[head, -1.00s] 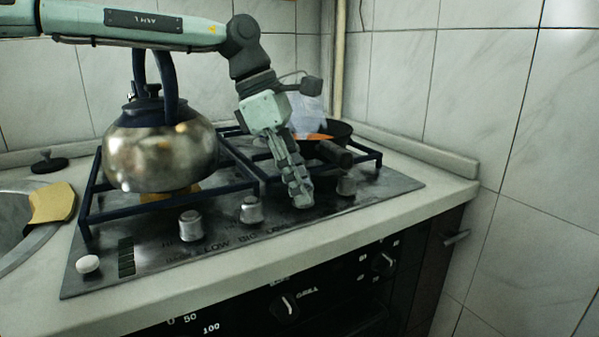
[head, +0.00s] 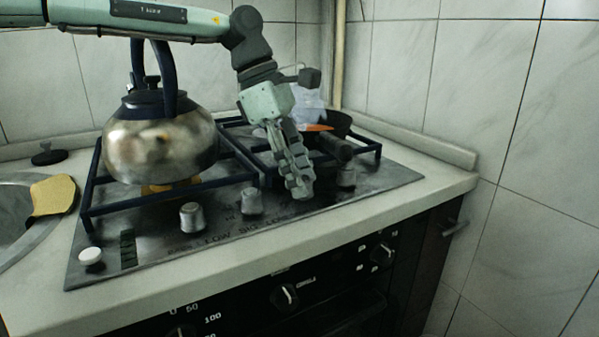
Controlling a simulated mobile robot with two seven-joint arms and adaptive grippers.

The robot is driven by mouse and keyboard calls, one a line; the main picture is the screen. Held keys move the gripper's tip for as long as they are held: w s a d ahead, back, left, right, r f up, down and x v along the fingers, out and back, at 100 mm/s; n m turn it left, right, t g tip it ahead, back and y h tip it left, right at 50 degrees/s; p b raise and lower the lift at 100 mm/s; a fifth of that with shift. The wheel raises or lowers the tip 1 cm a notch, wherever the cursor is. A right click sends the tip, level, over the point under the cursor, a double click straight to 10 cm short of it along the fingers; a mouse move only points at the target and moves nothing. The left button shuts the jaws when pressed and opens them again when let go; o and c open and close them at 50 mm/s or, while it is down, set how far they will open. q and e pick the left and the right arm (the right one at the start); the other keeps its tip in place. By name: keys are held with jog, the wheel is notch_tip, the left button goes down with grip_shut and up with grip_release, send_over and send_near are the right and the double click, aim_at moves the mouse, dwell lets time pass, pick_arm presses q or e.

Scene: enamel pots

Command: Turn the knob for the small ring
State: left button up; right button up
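The hob (head: 150,258) is a dark metal plate with several silver knobs along its front. One knob (head: 192,216) is at left, a second knob (head: 251,201) is in the middle, and a third knob (head: 346,176) is at right. My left gripper (head: 300,188) points down at the hob between the middle and right knobs. Its fingers are seen edge-on, close together and low over the plate. Whether they are around a knob is hidden, and their opening cannot be told. The printed ring labels are too blurred to match to knobs. My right gripper is out of view.
A steel kettle (head: 160,145) stands on the left grate. A dark pan (head: 338,124) sits on the right grate, its handle close behind my gripper. A white button (head: 91,256) is at the hob's front left. Oven knobs (head: 284,297) are below the counter edge.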

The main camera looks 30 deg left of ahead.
pick_arm(q)
jog(key=v, duration=1.2)
dwell(0.4)
